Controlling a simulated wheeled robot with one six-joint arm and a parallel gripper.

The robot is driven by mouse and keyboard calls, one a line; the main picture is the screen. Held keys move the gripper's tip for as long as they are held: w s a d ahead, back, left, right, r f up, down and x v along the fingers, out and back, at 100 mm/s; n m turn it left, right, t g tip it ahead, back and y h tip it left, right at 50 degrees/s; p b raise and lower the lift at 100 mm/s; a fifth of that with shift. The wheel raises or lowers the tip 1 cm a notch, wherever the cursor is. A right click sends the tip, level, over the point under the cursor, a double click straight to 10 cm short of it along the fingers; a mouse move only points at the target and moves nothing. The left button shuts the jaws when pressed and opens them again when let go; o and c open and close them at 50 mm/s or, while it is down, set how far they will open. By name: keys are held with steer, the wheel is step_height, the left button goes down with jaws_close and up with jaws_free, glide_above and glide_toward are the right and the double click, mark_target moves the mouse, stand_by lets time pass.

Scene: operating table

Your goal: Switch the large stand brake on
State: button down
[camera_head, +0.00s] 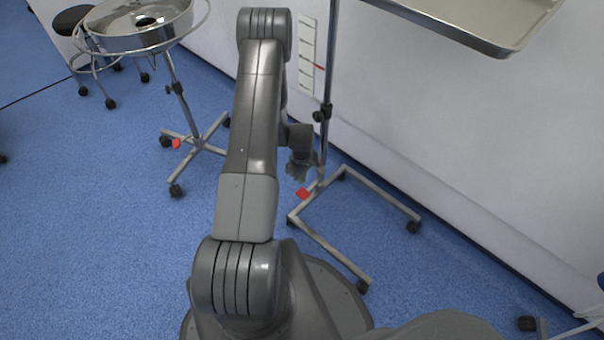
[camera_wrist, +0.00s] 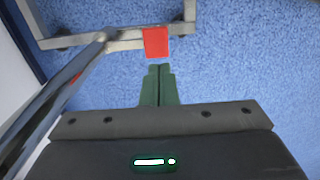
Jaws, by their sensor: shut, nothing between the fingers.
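The large stand (camera_head: 326,90) has a tall pole, a tray on top and a U-shaped wheeled base (camera_head: 385,193) on the blue floor. Its red brake pedal (camera_head: 304,194) sits low at the base's left side. In the wrist view the red pedal (camera_wrist: 155,42) lies just beyond my fingertips, against the base bar. My gripper (camera_head: 298,175) is shut and empty, just above and beside the pedal in the head view. In the wrist view my gripper's fingers (camera_wrist: 159,72) are together and point at the pedal, with a small gap in the picture. Whether they touch it I cannot tell.
A smaller stand (camera_head: 178,95) with a round steel basin and its own red pedal (camera_head: 176,143) stands to the left. A stool (camera_head: 75,30) is behind it. The white wall (camera_head: 450,130) runs close behind the large stand.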

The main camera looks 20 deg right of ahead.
mark_target(301, 195)
step_height(301, 195, down, 8)
steer(key=shift+f+b, duration=0.1)
steer(key=shift+b, duration=1)
steer(key=f+b, duration=0.2)
steer(key=b, duration=0.1)
steer(key=shift+s+a+f, duration=0.15)
steer(key=shift+a+f, duration=0.05)
steer(key=shift+a, duration=0.15)
steer(key=shift+r, duration=0.3)
steer(key=shift+r+p, duration=0.45)
steer(key=shift+r, duration=0.25)
